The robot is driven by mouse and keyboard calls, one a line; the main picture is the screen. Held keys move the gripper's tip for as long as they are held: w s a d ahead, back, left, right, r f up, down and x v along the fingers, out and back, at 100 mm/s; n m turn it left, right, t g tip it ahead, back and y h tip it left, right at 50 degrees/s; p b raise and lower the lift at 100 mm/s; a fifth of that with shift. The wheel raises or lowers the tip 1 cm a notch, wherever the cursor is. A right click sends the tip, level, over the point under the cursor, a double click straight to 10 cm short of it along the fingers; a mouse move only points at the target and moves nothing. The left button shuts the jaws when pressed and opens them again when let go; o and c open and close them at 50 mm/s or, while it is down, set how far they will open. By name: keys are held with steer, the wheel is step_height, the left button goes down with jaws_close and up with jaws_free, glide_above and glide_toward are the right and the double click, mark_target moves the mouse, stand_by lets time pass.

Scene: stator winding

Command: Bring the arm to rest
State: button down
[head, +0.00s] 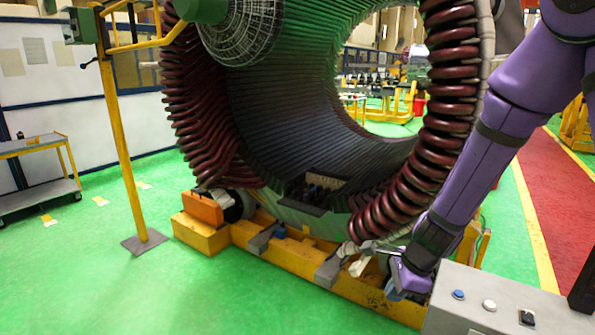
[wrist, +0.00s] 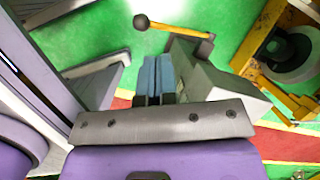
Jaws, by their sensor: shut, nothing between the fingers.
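My gripper (head: 394,294) is at the lower right in the head view, at the end of my purple arm, which reaches down in front of the stator. Its blue fingers (wrist: 158,78) are together and empty in the wrist view. The large stator (head: 300,110), with dark red coils around its bore, stands on a yellow base (head: 290,258). The gripper is low beside the base's right end, left of a grey control box (head: 470,292). I cannot tell whether it touches the base.
The grey box carries a blue button (head: 458,294) and a white button (head: 489,305). A yellow post (head: 122,150) and a cart (head: 38,175) stand at the left. Green floor (head: 90,290) is clear at the front left.

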steer(key=s+d+r+n+t, duration=0.1)
steer(key=s+r+n, duration=0.3)
steer(key=r, duration=0.5)
steer(key=s+d+r+n+t, duration=0.1)
steer(key=s+r+n, duration=0.1)
steer(key=r+n, duration=0.55)
steer(key=s+d+r+n+t+h, duration=0.1)
steer(key=s+d+r+n, duration=0.2)
steer(key=s+r, duration=0.3)
steer(key=s+d+r+n+h, duration=0.2)
steer(key=s+d+r+n, duration=0.1)
steer(key=s+r, duration=0.3)
steer(key=shift+s+d+r+n+t, duration=0.35)
steer(key=shift+s+n, duration=0.4)
steer(key=shift+s, duration=0.5)
